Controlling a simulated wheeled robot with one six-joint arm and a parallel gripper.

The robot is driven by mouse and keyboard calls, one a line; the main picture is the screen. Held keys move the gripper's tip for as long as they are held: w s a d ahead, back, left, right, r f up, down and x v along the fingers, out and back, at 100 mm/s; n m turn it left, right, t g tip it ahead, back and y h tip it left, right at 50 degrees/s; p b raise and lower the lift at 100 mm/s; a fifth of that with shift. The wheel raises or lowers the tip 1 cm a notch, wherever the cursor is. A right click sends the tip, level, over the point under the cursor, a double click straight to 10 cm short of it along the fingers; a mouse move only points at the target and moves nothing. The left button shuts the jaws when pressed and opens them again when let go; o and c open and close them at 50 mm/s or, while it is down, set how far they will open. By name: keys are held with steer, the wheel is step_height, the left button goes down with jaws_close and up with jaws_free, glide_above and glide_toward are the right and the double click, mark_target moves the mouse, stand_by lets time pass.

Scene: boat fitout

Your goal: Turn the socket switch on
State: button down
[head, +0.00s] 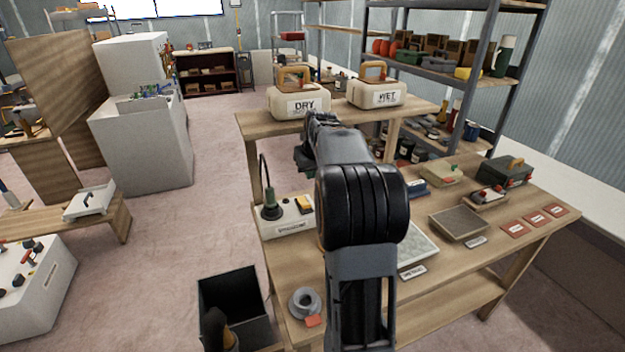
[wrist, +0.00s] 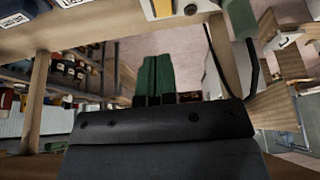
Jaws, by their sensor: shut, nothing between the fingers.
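The socket unit (head: 288,228) is a pale box at the left end of the workbench, with a green plug (head: 271,211) and black cord. A yellow-orange switch (head: 305,204) sits on its top, right of the plug; its on or off position is too small to tell. In the wrist view, part of a pale box with an orange piece (wrist: 163,8) shows at the top edge, with the green plug (wrist: 240,18) to its right. My gripper (wrist: 158,78) is shut and empty, its green fingers together and apart from the switch. In the head view my arm mostly hides it.
The workbench (head: 285,260) also holds a tape roll (head: 304,303), a sanding tray (head: 458,222) and red cards (head: 515,230). Crates labelled DRY (head: 298,101) and WET (head: 376,94) stand on a raised shelf behind. A black bin (head: 233,300) stands on the floor at the bench's left.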

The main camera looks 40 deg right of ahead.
steer(key=p, duration=0.1)
glide_above(307, 204)
step_height(307, 204, down, 10)
steer(key=shift+s+d+r, duration=0.1)
steer(key=shift+s+r, duration=0.05)
steer(key=shift+r, duration=0.1)
steer(key=shift+s+f, duration=0.2)
steer(key=shift+f, duration=0.3)
steer(key=shift+s+f, duration=0.2)
steer(key=shift+f, duration=0.3)
